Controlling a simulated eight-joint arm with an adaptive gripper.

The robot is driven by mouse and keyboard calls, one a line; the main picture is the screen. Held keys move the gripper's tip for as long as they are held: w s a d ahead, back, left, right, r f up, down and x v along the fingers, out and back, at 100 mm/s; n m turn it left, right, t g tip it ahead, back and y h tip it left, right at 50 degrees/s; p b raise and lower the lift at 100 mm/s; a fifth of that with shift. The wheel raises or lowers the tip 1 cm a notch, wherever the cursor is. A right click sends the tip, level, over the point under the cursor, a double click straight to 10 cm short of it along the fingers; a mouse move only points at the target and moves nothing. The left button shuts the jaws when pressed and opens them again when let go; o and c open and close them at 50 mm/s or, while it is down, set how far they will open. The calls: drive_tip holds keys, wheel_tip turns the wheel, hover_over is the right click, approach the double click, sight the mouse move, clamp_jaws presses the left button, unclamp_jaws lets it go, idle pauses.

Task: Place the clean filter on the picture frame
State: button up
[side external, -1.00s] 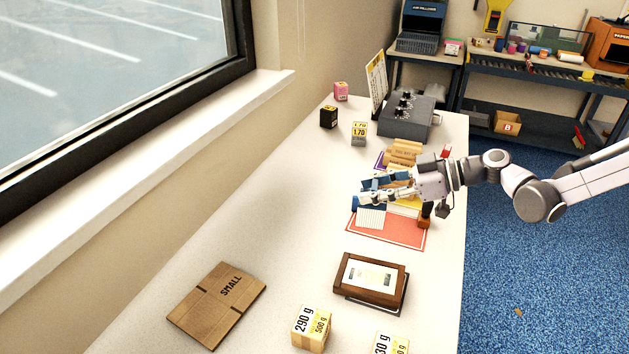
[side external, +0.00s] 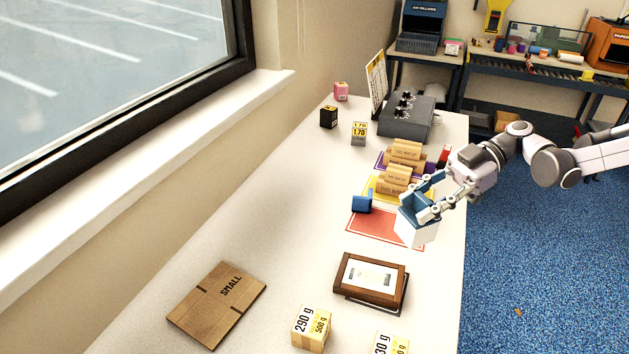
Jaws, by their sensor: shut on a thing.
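My gripper (side external: 425,205) is shut on a white pleated filter (side external: 418,232), holding it tilted above the right edge of the red mat (side external: 378,229). Blue parts show at the filter's upper end, by the fingers; I cannot tell whether they belong to the filter or the gripper. The picture frame (side external: 346,275), brown wood around a pale sheet, lies near the table's right edge, in front of the mat. The filter is apart from it. My fingers partly hide the filter's top.
A blue block (side external: 362,204) sits on the mat's left corner. Wooden blocks (side external: 396,180) stand on yellow and purple mats behind. A flat cardboard piece (side external: 217,303) and a 290 g box (side external: 311,328) lie in front. The table's left middle is clear.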

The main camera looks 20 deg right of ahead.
drive_tip(key=shift+w+a+f, duration=0.2)
drive_tip(key=shift+a+f, duration=1.75)
drive_tip(key=shift+f, duration=0.25)
drive_tip(key=shift+w+a+f, duration=0.2)
drive_tip(key=shift+a+f, duration=1.75)
drive_tip(key=shift+f, duration=0.2)
drive_tip(key=shift+f, duration=0.15)
drive_tip(key=o, duration=1.2)
